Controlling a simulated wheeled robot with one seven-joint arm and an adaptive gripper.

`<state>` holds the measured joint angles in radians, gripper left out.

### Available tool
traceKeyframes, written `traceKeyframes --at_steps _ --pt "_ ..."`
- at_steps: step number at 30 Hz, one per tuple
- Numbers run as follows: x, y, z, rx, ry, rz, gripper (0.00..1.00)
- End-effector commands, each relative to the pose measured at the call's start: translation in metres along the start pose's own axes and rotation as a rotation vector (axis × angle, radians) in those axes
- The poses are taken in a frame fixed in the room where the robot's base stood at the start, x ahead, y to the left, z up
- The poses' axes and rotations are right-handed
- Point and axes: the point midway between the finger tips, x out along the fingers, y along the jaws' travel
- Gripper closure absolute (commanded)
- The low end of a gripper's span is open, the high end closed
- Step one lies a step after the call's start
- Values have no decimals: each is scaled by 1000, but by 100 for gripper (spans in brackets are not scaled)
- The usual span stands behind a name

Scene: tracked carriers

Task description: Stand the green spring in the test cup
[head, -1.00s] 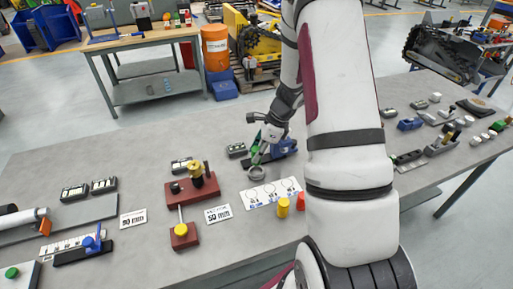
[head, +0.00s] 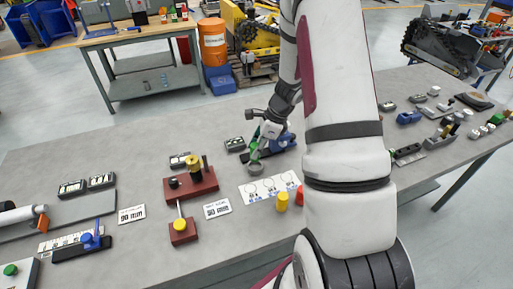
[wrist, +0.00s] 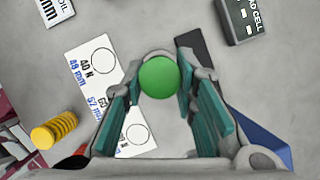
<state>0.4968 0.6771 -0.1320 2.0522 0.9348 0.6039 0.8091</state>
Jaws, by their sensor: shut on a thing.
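My gripper (head: 257,152) is shut on the green spring (wrist: 158,78), which shows end-on as a green disc between the fingertips in the wrist view. In the head view the spring is a small green patch, partly covered by the fingers. The test cup (head: 253,168) is a small grey round cup on the bench, directly below the fingertips in the head view. In the wrist view the spring mostly hides it. I cannot tell whether the spring's lower end is inside the cup or just above it.
A white card with circles (head: 268,188) lies in front of the cup. A yellow spring (head: 282,201) and a red one (head: 299,196) stand by it. A blue and black device (head: 279,145) and a load cell box (head: 235,145) are close behind.

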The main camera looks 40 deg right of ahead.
Motion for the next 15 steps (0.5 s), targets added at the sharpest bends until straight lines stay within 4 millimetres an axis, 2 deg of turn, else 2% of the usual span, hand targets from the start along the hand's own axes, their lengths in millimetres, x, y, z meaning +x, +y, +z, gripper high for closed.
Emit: traceKeyframes --at_steps 15 --pt "5 0 -2 1 0 0 100"
